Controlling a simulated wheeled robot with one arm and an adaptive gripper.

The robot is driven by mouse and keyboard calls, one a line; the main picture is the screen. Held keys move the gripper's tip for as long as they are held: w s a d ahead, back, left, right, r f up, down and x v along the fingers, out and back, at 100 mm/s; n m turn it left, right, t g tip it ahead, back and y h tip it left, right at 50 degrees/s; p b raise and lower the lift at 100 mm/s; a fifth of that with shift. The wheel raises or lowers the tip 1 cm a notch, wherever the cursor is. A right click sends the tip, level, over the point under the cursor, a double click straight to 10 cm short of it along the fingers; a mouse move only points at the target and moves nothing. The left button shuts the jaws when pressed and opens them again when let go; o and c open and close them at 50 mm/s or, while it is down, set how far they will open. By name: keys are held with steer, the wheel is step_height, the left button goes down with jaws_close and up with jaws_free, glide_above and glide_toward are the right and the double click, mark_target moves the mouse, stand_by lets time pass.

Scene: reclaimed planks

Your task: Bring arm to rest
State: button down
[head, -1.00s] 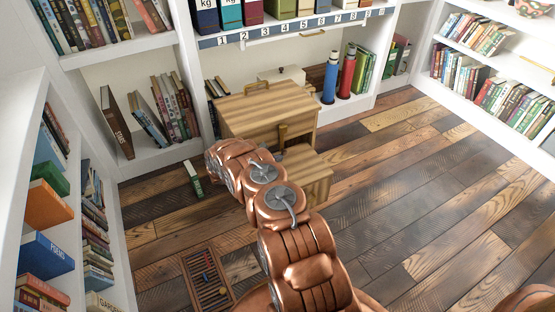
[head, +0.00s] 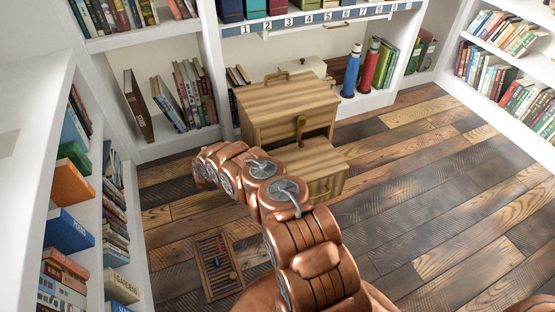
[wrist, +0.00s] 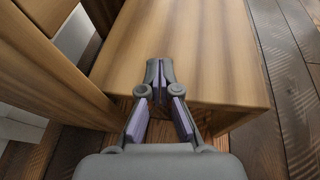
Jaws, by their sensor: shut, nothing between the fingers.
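My copper arm reaches from the bottom of the head view up and left, in front of the wooden cabinet (head: 285,108). Its outer end stands left of the cabinet, over the floor; the fingers cannot be made out there. In the wrist view my gripper (wrist: 159,75) is shut and empty, its grey fingertips together. The fingertips appear over or close to a wooden surface (wrist: 205,45) with a front edge; I cannot tell whether they touch it. The cabinet's lower part (head: 318,165) juts out in front, with a handle on its face.
A slatted wooden tray (head: 211,272) with small coloured items lies on the floor at the lower left. Bookshelves line the left, back and right. The plank floor (head: 430,190) at right is clear.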

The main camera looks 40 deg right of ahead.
steer(key=s+a+r+m+g+y+p, duration=0.1)
steer(key=s+r+m+p, duration=0.3)
steer(key=r, duration=1.1)
steer(key=s+a+r+m+g+y+p, duration=0.2)
steer(key=s+r+p, duration=0.25)
steer(key=r, duration=1.05)
steer(key=s+a+r+m+g+y+p, duration=0.1)
steer(key=s+r+m+p, duration=0.35)
steer(key=r, duration=1.05)
steer(key=s+a+r+m+y+p, duration=0.1)
steer(key=s+a+r+y+p, duration=0.1)
steer(key=s+a+r+p, duration=0.45)
steer(key=s+a+r+m+y+p, duration=0.25)
steer(key=s+r, duration=0.25)
steer(key=r, duration=0.5)
steer(key=s+a+r+m+t+y+p, duration=0.1)
steer(key=s+a+r+y+p, duration=0.1)
steer(key=s+a+r+p, duration=0.2)
steer(key=s+a+r+m+t+y+p, duration=0.1)
steer(key=s+a+r+p, duration=0.4)
steer(key=s+a, duration=0.8)
step_height(320, 180, up, 4)
steer(key=shift+s+f+m+t+y+p, duration=0.3)
steer(key=shift+s+t+y, duration=0.25)
steer(key=shift+y, duration=0.7)
